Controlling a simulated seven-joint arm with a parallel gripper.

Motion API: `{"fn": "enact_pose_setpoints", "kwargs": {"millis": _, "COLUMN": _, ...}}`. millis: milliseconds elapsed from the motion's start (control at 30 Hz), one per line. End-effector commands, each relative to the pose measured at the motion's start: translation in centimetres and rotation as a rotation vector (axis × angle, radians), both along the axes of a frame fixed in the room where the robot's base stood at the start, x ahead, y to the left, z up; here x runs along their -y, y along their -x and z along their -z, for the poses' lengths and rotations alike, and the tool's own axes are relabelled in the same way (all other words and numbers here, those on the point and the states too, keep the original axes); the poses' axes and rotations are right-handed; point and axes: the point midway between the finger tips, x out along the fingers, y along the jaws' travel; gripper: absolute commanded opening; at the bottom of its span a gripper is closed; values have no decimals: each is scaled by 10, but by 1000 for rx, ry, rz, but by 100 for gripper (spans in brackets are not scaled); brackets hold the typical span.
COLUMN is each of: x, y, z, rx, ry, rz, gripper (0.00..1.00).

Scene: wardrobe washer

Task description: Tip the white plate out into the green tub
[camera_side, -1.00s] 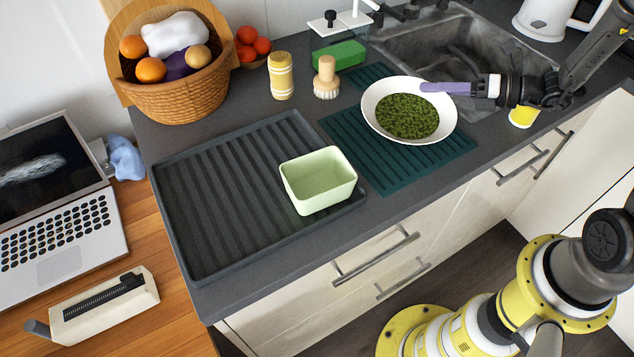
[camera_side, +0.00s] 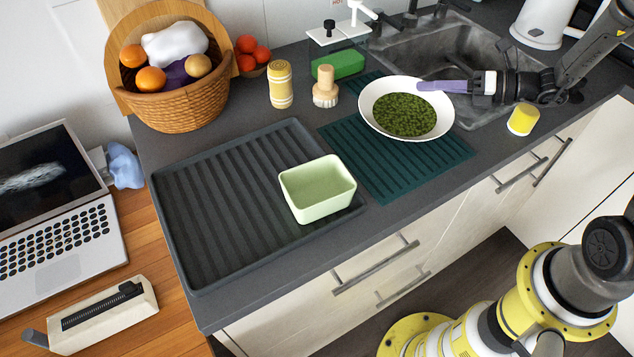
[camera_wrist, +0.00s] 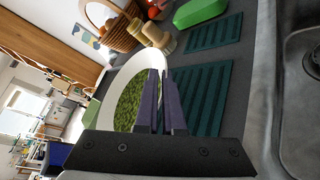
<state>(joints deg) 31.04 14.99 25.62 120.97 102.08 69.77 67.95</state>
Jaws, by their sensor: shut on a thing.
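The white plate (camera_side: 440,118) holds a layer of small green pieces (camera_side: 404,114). It is close to level and seems raised above the teal ribbed mat. My gripper (camera_side: 442,87) is shut on the plate's right rim with its purple fingers. In the wrist view the gripper (camera_wrist: 160,104) grips the edge of the plate (camera_wrist: 146,62). The green tub (camera_side: 317,187) stands upright on the dark ribbed drying tray, left of and nearer than the plate. Its inside looks empty. Only a pale green corner of the tub (camera_wrist: 92,112) shows in the wrist view.
The dark tray (camera_side: 215,225) lies left of the teal mat (camera_side: 391,178). Behind stand a yellow jar (camera_side: 280,84), a wooden brush (camera_side: 325,82), a green sponge (camera_side: 338,65) and a fruit basket (camera_side: 178,106). The sink (camera_side: 450,50) is behind right; a yellow cup (camera_side: 522,119) stands right.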

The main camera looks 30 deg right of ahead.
Motion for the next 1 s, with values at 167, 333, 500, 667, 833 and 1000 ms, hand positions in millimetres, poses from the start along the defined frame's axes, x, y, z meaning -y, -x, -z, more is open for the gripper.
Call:
{"fn": "enact_pose_setpoints", "kwargs": {"millis": 167, "x": -22, "y": -41, "z": -19, "rx": 0, "ry": -3, "rz": -154, "gripper": 0}}
{"fn": "enact_pose_setpoints", "kwargs": {"millis": 333, "x": -73, "y": -76, "z": -30, "rx": -9, "ry": -7, "rz": -354, "gripper": 0}}
{"fn": "enact_pose_setpoints", "kwargs": {"millis": 500, "x": -143, "y": -98, "z": -35, "rx": -20, "ry": -12, "rz": -561, "gripper": 0}}
{"fn": "enact_pose_setpoints", "kwargs": {"millis": 667, "x": -201, "y": -101, "z": -32, "rx": -30, "ry": -15, "rz": -707, "gripper": 0}}
{"fn": "enact_pose_setpoints", "kwargs": {"millis": 833, "x": -229, "y": -93, "z": -25, "rx": -37, "ry": -16, "rz": -761, "gripper": 0}}
{"fn": "enact_pose_setpoints", "kwargs": {"millis": 1000, "x": -235, "y": -91, "z": -25, "rx": -39, "ry": -18, "rz": -770, "gripper": 0}}
